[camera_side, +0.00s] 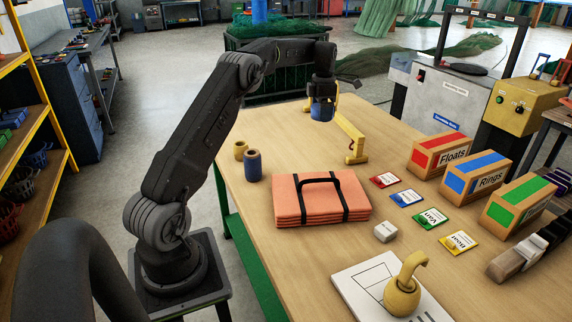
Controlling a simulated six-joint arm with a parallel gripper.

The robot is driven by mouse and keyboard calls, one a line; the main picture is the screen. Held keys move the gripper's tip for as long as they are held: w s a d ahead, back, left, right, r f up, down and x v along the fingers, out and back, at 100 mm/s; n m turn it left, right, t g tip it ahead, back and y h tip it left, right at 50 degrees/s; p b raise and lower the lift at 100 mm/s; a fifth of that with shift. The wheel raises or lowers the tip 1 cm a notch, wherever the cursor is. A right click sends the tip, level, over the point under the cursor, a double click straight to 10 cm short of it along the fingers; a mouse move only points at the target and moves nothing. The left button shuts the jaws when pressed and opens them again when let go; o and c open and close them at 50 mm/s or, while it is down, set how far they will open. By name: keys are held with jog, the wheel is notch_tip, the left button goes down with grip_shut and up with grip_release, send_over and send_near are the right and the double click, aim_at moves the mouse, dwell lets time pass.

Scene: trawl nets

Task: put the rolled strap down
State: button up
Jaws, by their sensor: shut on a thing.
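My gripper (322,97) is over the far end of the wooden table, pointing down. It is shut on a blue rolled strap (322,113), which looks to be held above the table top; the gap beneath it is hard to judge. Parts of the roll are hidden by the jaws. Another blue roll (252,165) and a yellow roll (240,150) stand upright at the table's left edge.
A yellow bar stand (350,137) is close to the right of my gripper. A folded orange bundle (319,198) with black straps lies mid-table. Coloured cards (406,198) and labelled boxes (439,155) are on the right. The wood between the rolls and yellow bar is clear.

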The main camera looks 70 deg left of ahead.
jog(key=s+a+n, duration=0.3)
jog(key=s+a, duration=0.4)
jog(key=a, duration=0.5)
send_over(286, 163)
notch_tip(286, 163, down, 17)
jog(key=shift+f, duration=2.4)
jog(key=shift+f, duration=0.1)
jog(key=o, duration=0.9)
jog(key=shift+o, duration=0.2)
